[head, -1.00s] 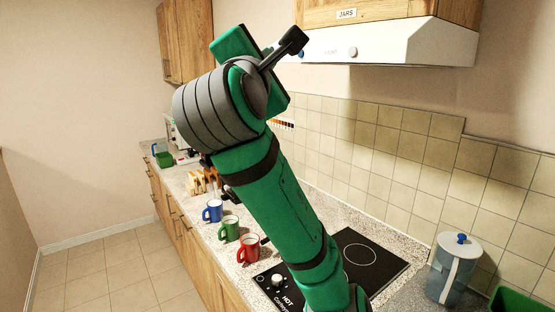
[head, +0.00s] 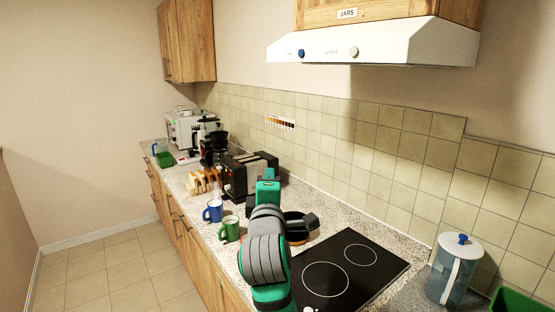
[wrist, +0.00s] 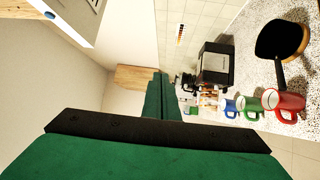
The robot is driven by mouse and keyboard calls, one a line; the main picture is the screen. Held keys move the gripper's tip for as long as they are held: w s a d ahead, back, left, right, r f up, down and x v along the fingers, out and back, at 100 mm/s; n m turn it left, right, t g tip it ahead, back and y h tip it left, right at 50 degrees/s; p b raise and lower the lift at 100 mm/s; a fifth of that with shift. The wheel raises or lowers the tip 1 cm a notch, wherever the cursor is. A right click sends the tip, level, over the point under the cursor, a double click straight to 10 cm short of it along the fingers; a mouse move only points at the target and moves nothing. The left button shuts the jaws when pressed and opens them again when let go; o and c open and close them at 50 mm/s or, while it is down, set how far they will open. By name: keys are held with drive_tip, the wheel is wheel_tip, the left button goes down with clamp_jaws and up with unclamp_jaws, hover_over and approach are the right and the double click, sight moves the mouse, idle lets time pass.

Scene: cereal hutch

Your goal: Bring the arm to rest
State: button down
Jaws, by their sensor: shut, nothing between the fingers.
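My gripper (head: 268,174) is in the middle of the head view, at the end of my folded arm, with the counter behind it. In the wrist view its green fingers (wrist: 160,88) are shut together beyond a dark bar, with nothing between them. It appears clear of the objects on the counter. The arm hides part of the counter and the hob's left edge in the head view.
A blue mug (head: 213,211), a green mug (head: 230,230) and a red mug (wrist: 288,104) line the counter. A dark pan (wrist: 281,38), toaster (head: 247,172), black hob (head: 345,268) and jug (head: 454,272) are nearby. The range hood (head: 380,43) hangs above.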

drive_tip(key=s+a+f+m+g+y, duration=0.1)
drive_tip(key=s+f+m, duration=0.2)
drive_tip(key=f, duration=0.9)
drive_tip(key=s+f+m, duration=0.2)
drive_tip(key=s+f, duration=0.1)
drive_tip(key=f, duration=0.8)
drive_tip(key=s+f+m, duration=0.5)
drive_tip(key=s+f, duration=0.6)
drive_tip(key=f, duration=0.4)
drive_tip(key=s+f+m+g, duration=0.1)
drive_tip(key=s+f, duration=0.2)
drive_tip(key=s, duration=0.3)
drive_tip(key=s+f+m+h, duration=0.1)
drive_tip(key=s+f+m, duration=0.15)
drive_tip(key=s, duration=0.35)
drive_tip(key=s+f+m+g, duration=0.1)
drive_tip(key=s+f, duration=0.3)
drive_tip(key=s, duration=0.2)
drive_tip(key=s+d+r+m, duration=0.1)
drive_tip(key=s+d+m, duration=0.2)
drive_tip(key=s, duration=1.5)
drive_tip(key=shift+s+r+g, duration=0.15)
drive_tip(key=shift+s+g, duration=0.15)
drive_tip(key=shift+g, duration=0.1)
